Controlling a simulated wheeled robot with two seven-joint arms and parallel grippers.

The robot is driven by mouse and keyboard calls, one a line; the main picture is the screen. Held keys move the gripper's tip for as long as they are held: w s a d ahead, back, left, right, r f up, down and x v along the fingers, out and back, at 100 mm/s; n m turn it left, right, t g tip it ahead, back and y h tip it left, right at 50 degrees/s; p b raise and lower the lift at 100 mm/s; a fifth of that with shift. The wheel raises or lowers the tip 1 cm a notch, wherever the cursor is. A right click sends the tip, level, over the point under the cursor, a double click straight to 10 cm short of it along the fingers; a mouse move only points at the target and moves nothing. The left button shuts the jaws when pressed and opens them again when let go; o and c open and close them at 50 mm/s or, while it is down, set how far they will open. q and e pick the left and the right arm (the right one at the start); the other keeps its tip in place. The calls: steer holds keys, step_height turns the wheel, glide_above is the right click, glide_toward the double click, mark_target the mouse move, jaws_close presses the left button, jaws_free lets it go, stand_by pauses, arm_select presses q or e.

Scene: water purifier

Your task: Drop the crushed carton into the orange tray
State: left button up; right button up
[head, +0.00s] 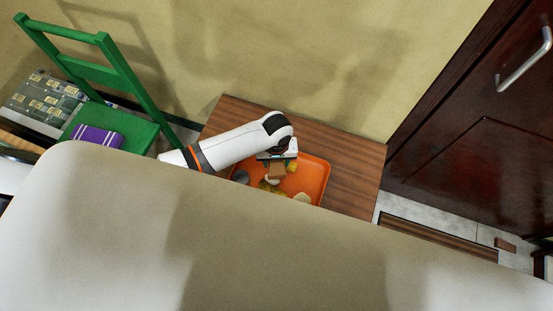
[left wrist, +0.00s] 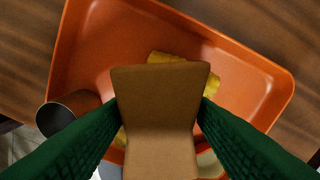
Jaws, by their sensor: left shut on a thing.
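The crushed carton (left wrist: 160,110) is a brown, pinched box. My left gripper (left wrist: 158,118) is shut on it, with a green finger on each side. The carton (head: 277,171) also shows in the head view, below my left gripper (head: 277,157). The orange tray (head: 313,177) lies on the wooden table, and the carton is over it. In the left wrist view the tray (left wrist: 100,45) fills most of the picture behind the carton. The gap between carton and tray floor is hard to judge. My right gripper is not in view.
Yellow items (left wrist: 205,80) and a dark cup-like thing (left wrist: 72,108) lie in or at the tray. The wooden table (head: 350,165) has bare room right of the tray. A green chair (head: 112,75) stands left. A large pale surface (head: 250,250) blocks the near side.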

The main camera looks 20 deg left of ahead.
arm_select(q)
steer(key=o, duration=1)
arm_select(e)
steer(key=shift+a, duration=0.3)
arm_select(q)
steer(key=shift+r, duration=0.2)
step_height(320, 180, up, 12)
steer(key=shift+f+p, duration=0.2)
steer(key=shift+p, duration=1.05)
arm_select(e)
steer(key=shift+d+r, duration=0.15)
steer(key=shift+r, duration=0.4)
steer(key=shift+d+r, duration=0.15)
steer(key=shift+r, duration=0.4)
